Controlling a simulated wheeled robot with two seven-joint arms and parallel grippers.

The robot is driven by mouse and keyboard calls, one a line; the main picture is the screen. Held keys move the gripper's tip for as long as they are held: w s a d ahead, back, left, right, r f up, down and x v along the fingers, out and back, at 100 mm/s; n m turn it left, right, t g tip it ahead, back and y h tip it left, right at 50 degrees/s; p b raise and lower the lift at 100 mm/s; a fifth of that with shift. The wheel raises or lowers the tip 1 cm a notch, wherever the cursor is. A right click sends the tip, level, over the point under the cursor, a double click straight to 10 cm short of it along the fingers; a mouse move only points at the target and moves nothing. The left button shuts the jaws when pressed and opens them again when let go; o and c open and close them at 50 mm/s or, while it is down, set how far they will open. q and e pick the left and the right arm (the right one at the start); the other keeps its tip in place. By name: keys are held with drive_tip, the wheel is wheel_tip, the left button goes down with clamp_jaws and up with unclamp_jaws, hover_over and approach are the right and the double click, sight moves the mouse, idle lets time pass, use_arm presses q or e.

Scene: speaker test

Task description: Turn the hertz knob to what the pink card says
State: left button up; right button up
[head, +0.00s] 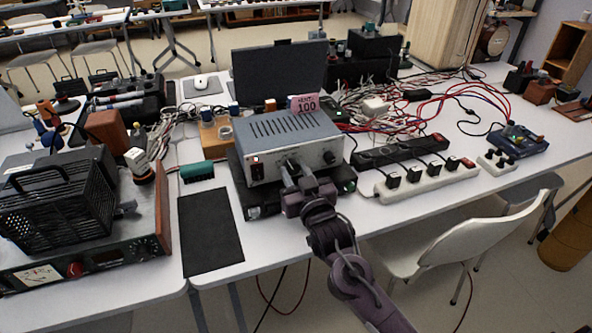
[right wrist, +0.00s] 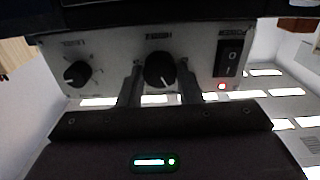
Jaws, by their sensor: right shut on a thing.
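The pink card (head: 305,103) stands behind the grey metal box (head: 282,130) and reads 100, with a small word above that looks like "HERTZ". My right gripper (head: 291,172) is at the box's front panel. In the right wrist view, the black hertz knob (right wrist: 159,69) sits between the two fingers of this gripper (right wrist: 161,88), which is shut on it. The knob's white pointer line points down in that upside-down view. The dial marks are too blurred to read. My left gripper is not in view.
A second black knob (right wrist: 75,74) and a power switch (right wrist: 229,58) with a red lamp flank the hertz knob. A white power strip (head: 425,180) lies to the right of the box. A black mat (head: 210,230) lies to the left. Cables crowd the table behind.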

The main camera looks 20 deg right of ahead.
drive_tip(key=n+p, duration=0.4)
drive_tip(key=n, duration=0.1)
drive_tip(key=shift+r, duration=0.15)
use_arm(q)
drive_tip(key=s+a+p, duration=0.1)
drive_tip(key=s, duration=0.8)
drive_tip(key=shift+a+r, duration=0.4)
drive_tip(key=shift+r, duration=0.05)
use_arm(e)
drive_tip(key=shift+n, duration=0.8)
drive_tip(key=o, duration=1)
drive_tip(key=shift+c, duration=0.2)
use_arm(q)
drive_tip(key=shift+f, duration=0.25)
use_arm(e)
drive_tip(key=s, duration=0.7)
drive_tip(key=shift+s, duration=0.4)
drive_tip(key=shift+d+f, duration=0.1)
drive_tip(key=shift+f, duration=0.1)
